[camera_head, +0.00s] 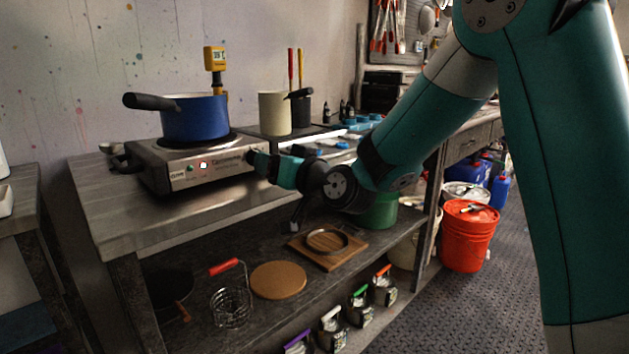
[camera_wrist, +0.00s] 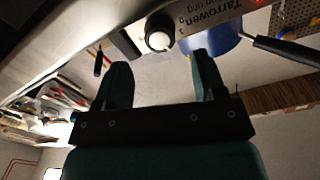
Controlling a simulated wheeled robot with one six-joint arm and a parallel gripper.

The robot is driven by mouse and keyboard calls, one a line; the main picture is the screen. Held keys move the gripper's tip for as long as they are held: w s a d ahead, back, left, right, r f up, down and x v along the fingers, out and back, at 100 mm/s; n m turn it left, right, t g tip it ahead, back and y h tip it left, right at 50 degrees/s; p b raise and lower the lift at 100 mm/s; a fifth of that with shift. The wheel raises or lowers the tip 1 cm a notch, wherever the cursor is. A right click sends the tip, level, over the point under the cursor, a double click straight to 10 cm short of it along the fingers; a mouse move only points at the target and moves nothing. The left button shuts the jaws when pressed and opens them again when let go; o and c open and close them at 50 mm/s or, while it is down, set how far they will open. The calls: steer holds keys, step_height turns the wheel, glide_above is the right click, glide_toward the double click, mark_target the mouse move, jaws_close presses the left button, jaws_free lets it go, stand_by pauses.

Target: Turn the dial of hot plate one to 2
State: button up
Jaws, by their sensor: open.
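The hot plate (camera_head: 215,165), a metal box with a lettered front panel and a lit red indicator, stands on the metal table (camera_head: 170,222). A blue pot (camera_head: 195,118) with a dark handle sits on it, and part of the pot shows in the wrist view (camera_wrist: 215,37). My gripper (camera_head: 258,162) is at the right end of the panel and hides the dial in the head view. The dial (camera_wrist: 160,32), round with a light face, shows in the wrist view. My open fingers (camera_wrist: 161,66) are either side of its line, apart from it. I cannot read its setting.
A cream cylinder (camera_head: 274,113) and a yellow device (camera_head: 215,62) stand behind the hot plate. The lower shelf holds a wire basket (camera_head: 231,300), a round cork-coloured disc (camera_head: 278,280) and a wooden board (camera_head: 327,250). An orange bucket (camera_head: 468,237) stands on the floor at right.

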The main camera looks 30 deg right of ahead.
steer(key=b+v, duration=0.5)
steer(key=v, duration=0.8)
steer(key=s+a+f+n+g+y, duration=0.3)
steer(key=s+a+f+n+g, duration=0.2)
steer(key=s+a+f+g, duration=0.5)
steer(key=s+f+n+g+h, duration=0.25)
steer(key=s+g+h, duration=0.35)
steer(key=s, duration=0.6)
step_height(320, 180, up, 30)
steer(key=g+y+p, duration=0.1)
steer(key=p, duration=2.8)
steer(key=shift+f+m+y+p, duration=0.2)
steer(key=shift+m+y+p, duration=0.1)
steer(key=shift+m+p, duration=0.15)
